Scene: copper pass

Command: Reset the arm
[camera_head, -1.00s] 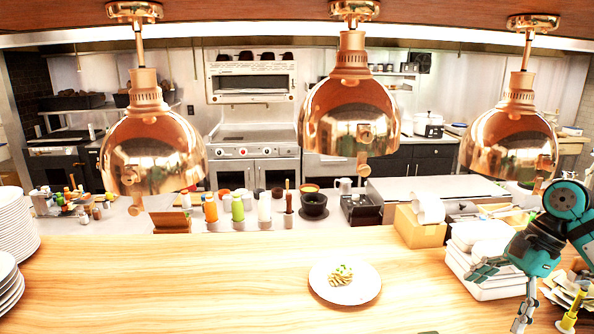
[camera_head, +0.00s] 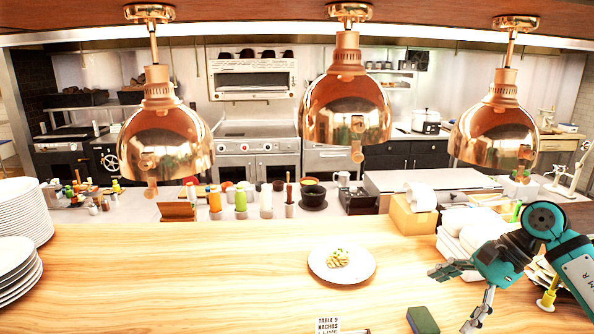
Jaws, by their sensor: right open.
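My right arm comes in from the right edge, and its teal and dark gripper (camera_head: 462,297) hangs over the right part of the wooden counter (camera_head: 180,270). The gripper's fingers are spread wide apart with nothing between them. A white plate of food (camera_head: 341,262) rests on the counter to the left of the gripper, apart from it. A small dark green and black block (camera_head: 422,320) lies on the counter just left of the lower finger. My left gripper is not in view.
Stacked white plates stand at the left (camera_head: 24,212). White stacked containers (camera_head: 470,228) sit behind the gripper, partly hidden by it. A printed ticket (camera_head: 328,326) lies at the front edge. Copper lamps (camera_head: 345,105) hang above the counter. The counter's left middle is clear.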

